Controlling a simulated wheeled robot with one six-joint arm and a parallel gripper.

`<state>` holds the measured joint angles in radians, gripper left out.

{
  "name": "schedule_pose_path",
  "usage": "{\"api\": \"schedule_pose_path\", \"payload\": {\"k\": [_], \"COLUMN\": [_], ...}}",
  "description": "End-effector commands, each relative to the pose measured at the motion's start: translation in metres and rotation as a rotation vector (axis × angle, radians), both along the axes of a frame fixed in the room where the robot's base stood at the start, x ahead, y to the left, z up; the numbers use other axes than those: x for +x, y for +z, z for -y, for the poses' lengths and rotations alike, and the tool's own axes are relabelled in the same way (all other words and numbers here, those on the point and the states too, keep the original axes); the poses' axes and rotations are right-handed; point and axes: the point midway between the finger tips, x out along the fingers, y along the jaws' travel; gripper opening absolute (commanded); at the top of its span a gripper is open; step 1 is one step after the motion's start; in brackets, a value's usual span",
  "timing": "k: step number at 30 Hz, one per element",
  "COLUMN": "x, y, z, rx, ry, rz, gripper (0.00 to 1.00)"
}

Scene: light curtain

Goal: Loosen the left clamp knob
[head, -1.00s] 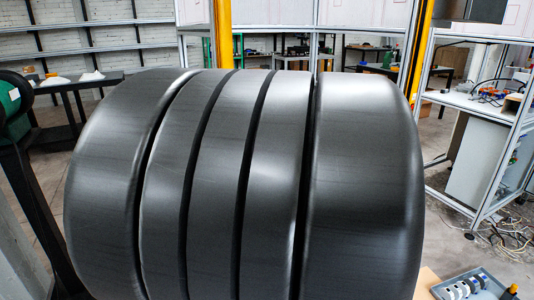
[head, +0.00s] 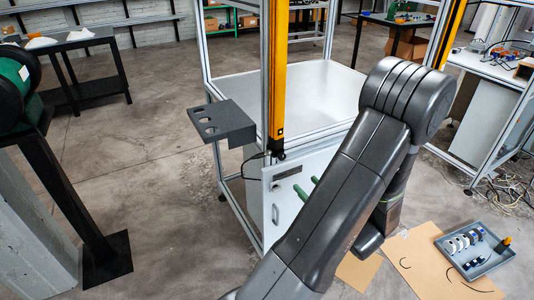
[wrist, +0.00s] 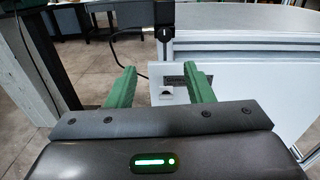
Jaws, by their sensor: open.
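The left yellow light-curtain bar (head: 279,75) stands upright on an aluminium frame post. A small black clamp part (head: 276,147) sits at its lower end; I cannot make out the knob's shape there. In the wrist view a dark fitting (wrist: 164,36) with a small white mark, likely the same clamp, shows beyond the fingertips at top centre. My gripper (head: 307,187) has two green fingers, partly hidden by my arm, to the right of and below the clamp. In the wrist view my gripper (wrist: 161,78) is open with nothing held, apart from the clamp.
A grey bracket with holes (head: 222,122) juts left of the post. A white panel (head: 290,218) with a handle lies behind my fingers. A second yellow bar (head: 450,35) stands right. A parts tray (head: 478,271) lies lower right. Open floor (head: 150,160) lies left.

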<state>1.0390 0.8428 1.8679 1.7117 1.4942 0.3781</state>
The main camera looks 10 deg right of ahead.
Motion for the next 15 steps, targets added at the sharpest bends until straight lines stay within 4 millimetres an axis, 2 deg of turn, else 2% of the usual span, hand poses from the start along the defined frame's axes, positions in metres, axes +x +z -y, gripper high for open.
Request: {"api": "schedule_pose_path", "payload": {"k": [3,8,15], "x": [0.001,0.016,0.057], "y": [0.0,0.001,0.001], "z": [0.008,0.002,-0.015], "rx": [0.019,0.019,0.017], "ry": [-0.026,-0.022,-0.02], "rz": [0.006,0.006,0.005], "gripper": [0.47,0.47,0.47]}}
